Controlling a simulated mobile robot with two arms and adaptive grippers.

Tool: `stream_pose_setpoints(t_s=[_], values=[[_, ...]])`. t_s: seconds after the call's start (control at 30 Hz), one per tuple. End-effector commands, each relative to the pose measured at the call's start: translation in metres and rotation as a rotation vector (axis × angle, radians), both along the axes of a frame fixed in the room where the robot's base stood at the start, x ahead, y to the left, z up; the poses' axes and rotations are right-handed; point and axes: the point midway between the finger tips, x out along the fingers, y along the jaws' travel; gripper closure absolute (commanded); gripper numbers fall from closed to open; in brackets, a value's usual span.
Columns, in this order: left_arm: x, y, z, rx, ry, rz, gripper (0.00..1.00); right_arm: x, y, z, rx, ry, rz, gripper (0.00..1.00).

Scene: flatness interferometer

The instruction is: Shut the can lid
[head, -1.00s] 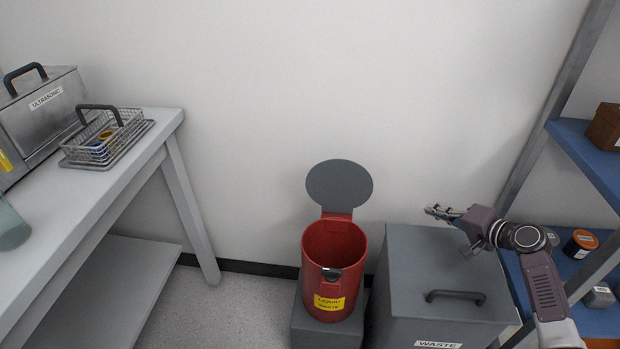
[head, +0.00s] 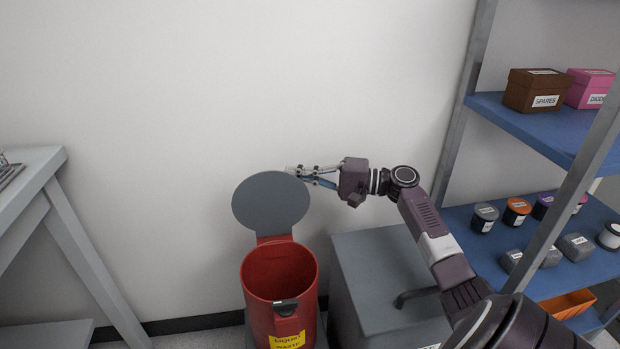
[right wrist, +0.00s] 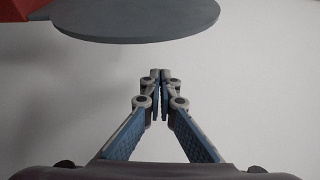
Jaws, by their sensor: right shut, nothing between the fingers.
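The red can (head: 280,290) stands open on the floor by the wall, with a yellow label on its front. Its round grey lid (head: 271,201) stands upright at the back on a red hinge piece. In the right wrist view the shut fingers (right wrist: 161,74) point forward, and the lid (right wrist: 140,20) crosses the top, apart from the fingers there. Whether they touch the lid I cannot tell. My left gripper is out of view.
A blue shelf rack (head: 540,135) with boxes and jars is at the right. A grey table (head: 35,180) is at the left.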

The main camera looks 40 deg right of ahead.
Motion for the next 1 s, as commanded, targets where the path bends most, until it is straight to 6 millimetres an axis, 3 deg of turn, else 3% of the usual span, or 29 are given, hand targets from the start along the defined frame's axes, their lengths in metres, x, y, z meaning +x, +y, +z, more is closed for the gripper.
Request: stream_pose_setpoints(t_s=[0.17, 0.5, 1.0], values=[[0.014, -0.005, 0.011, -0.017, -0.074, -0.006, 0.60, 0.027, 0.020, 0.000, 0.001, -0.002, 0.001, 1.00], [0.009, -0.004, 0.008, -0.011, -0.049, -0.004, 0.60, -0.003, 0.038, -0.001, 0.000, 0.003, 0.000, 1.00], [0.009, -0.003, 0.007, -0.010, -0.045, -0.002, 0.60, -0.008, 0.041, 0.000, 0.001, 0.001, -0.001, 1.00]])
